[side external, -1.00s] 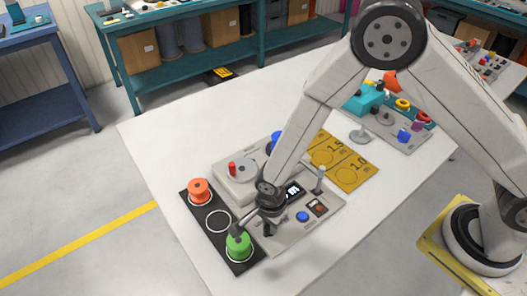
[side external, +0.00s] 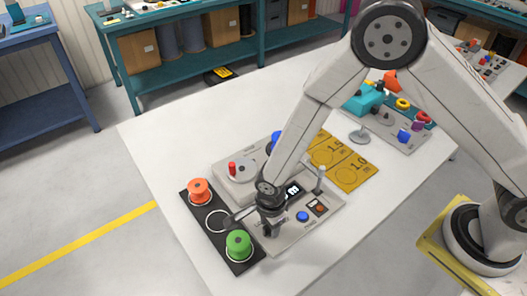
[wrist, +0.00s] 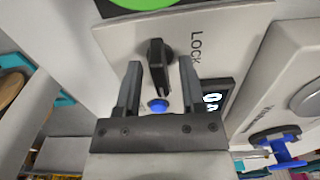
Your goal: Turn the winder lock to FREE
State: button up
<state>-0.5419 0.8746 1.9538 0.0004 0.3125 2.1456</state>
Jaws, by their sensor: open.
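The winder lock is a black bar knob (wrist: 160,56) on the grey panel (wrist: 222,24), seen in the wrist view. The printed word LOCK (wrist: 196,46) is to the right of it. No FREE label shows. My gripper (wrist: 159,63) is open, with one finger on either side of the knob in the picture and gaps between. I cannot tell how far above the panel the fingertips are. In the side external view my gripper (side external: 270,226) points down at the panel's front left, and the knob cannot be made out there.
A blue button (wrist: 157,105) and a lit display (wrist: 214,95) are near the fingers. A black strip holds an orange reel (side external: 199,190) and a green reel (side external: 238,244) beside the panel. An upright lever (side external: 319,181) stands to the right. Bare white table (side external: 180,130) lies behind.

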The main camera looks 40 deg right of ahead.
jog(key=shift+r, duration=3.55)
